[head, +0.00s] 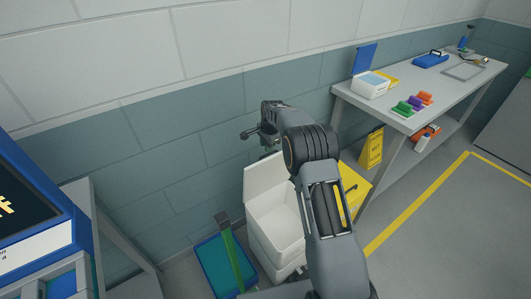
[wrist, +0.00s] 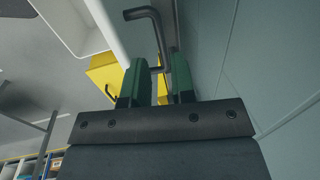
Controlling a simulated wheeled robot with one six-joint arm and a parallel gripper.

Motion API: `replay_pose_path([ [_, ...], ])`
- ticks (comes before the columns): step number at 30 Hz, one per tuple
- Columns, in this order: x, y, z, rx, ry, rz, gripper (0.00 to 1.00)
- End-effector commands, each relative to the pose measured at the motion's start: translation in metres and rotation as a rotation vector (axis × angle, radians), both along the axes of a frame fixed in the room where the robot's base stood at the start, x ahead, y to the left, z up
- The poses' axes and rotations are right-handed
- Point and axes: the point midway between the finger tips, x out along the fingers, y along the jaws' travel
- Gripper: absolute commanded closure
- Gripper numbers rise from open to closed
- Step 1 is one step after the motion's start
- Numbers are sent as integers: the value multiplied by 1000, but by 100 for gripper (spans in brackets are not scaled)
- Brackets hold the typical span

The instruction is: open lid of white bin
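The white bin (head: 275,232) stands on the floor by the wall in the head view, and its inside shows. Its white lid (head: 265,173) is tilted up at the back, toward the wall. My gripper (head: 268,140) is above the raised lid, close to the wall, partly hidden by my arm. In the wrist view its green fingertips (wrist: 156,80) are apart. A dark bent handle (wrist: 147,13) shows beyond and between them, and I see no firm grip on it. A white panel of the bin or lid (wrist: 108,30) is left of the handle.
A yellow bin (head: 352,188) stands right of the white bin, beside a yellow sign (head: 371,150). A blue bin (head: 208,268) stands at left. A grey workbench (head: 425,112) with several items is at right. The wall (head: 190,150) is close behind; open floor lies at right.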

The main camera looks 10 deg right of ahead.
Motion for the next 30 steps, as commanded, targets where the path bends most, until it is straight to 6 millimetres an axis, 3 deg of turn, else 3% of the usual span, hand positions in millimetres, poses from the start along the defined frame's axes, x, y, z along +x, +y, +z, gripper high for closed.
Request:
replay_pose_path([
  [9,7,2,-42,0,0,0,76],
  [24,9,3,-52,-1,-1,0,76],
  [30,9,3,-52,-1,-1,0,95],
])
